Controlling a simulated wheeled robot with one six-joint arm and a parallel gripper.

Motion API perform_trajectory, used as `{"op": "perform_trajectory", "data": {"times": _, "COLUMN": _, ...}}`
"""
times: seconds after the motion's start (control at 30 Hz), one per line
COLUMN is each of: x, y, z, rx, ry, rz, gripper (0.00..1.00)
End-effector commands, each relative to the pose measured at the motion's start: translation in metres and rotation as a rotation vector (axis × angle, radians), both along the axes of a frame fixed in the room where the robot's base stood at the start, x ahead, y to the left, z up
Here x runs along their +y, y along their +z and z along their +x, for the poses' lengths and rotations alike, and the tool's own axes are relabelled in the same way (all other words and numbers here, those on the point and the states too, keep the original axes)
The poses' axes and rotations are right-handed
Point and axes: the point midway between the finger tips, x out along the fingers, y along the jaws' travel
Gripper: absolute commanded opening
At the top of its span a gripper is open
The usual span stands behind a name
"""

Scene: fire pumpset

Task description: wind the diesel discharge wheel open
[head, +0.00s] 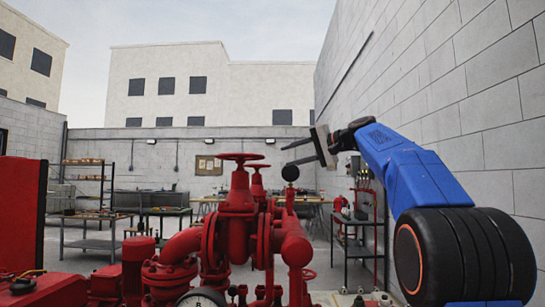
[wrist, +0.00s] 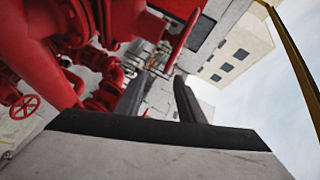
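Two red handwheels top the red valves in the head view: a nearer one (head: 240,157) and one just behind it (head: 257,166). Nothing visible marks which is the diesel discharge wheel. My gripper (head: 285,156) is to the right of both wheels, at about their height in the picture, fingers pointing left. The fingers are apart with nothing between them, and touch no wheel. In the wrist view, the fingers (wrist: 160,98) show a gap. A red wheel-like rim (wrist: 184,36) shows nearly edge-on beyond them, and a small spoked red wheel (wrist: 25,106) is at left.
Red pump pipework (head: 185,245) fills the lower middle. A dark round gauge-like disc (head: 290,173) stands just below my fingers. A grey block wall (head: 440,75) runs close along the right. A rack (head: 358,240) and a workbench (head: 90,235) stand farther back.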

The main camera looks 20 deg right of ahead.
Motion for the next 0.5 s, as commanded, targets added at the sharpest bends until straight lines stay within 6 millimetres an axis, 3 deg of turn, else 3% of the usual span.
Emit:
{"op": "perform_trajectory", "data": {"times": 0.03, "x": 0.016, "y": 0.000, "z": -0.004, "rx": 0.014, "ry": -0.024, "rz": -0.040, "gripper": 0.35}}
{"op": "perform_trajectory", "data": {"times": 0.2, "x": 0.046, "y": -0.003, "z": -0.017, "rx": 0.049, "ry": -0.153, "rz": -0.188, "gripper": 0.35}}
{"op": "perform_trajectory", "data": {"times": 0.5, "x": 0.070, "y": 0.026, "z": -0.054, "rx": -0.029, "ry": -0.363, "rz": -0.410, "gripper": 0.35}}
